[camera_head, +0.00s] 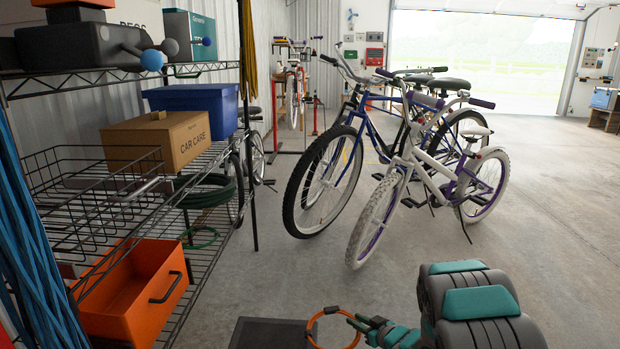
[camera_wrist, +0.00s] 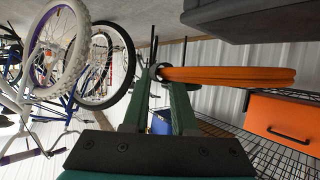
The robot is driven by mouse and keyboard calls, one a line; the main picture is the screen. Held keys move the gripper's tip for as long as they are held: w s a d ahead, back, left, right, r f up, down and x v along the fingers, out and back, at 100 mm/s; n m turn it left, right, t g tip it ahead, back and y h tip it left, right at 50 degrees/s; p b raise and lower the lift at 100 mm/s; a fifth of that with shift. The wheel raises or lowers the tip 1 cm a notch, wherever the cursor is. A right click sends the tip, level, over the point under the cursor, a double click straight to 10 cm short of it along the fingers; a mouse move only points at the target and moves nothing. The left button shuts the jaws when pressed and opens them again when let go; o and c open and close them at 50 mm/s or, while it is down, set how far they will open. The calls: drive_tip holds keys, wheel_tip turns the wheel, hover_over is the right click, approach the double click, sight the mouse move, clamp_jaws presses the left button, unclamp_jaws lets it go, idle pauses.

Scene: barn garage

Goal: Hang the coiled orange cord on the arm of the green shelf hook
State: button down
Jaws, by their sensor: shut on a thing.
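The coiled orange cord (camera_head: 334,328) is a ring held low over the floor, right of the shelf, in the head view. In the wrist view the cord (camera_wrist: 230,75) is seen nearly edge-on, reaching right from the fingertips. My gripper (camera_head: 365,323) is shut on one side of the coil; its green fingers also show in the wrist view (camera_wrist: 160,75). I cannot clearly pick out the green shelf hook. A small dark greenish piece (camera_head: 187,71) at the top shelf's front edge may be it. The cord is well apart from the shelf.
The wire shelf (camera_head: 220,152) on the left holds a blue bin (camera_head: 192,100), a CAR CARE box (camera_head: 155,140) and an orange bin (camera_head: 135,295). Ball-tipped arms jut from the top shelf. A dark mat (camera_head: 270,333) lies ahead. Bicycles (camera_head: 430,175) stand beyond; floor between is clear.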

drive_tip(key=d+r+m+t+h, duration=0.1)
drive_tip(key=r+m+h, duration=0.2)
drive_tip(key=r, duration=0.4)
drive_tip(key=s+d+r+m+t+h, duration=0.1)
drive_tip(key=d+r+m+h, duration=0.1)
drive_tip(key=r, duration=0.6)
drive_tip(key=shift+s+r+m+h+p, duration=0.25)
drive_tip(key=shift+m+h+p, duration=0.35)
drive_tip(key=shift+h, duration=0.5)
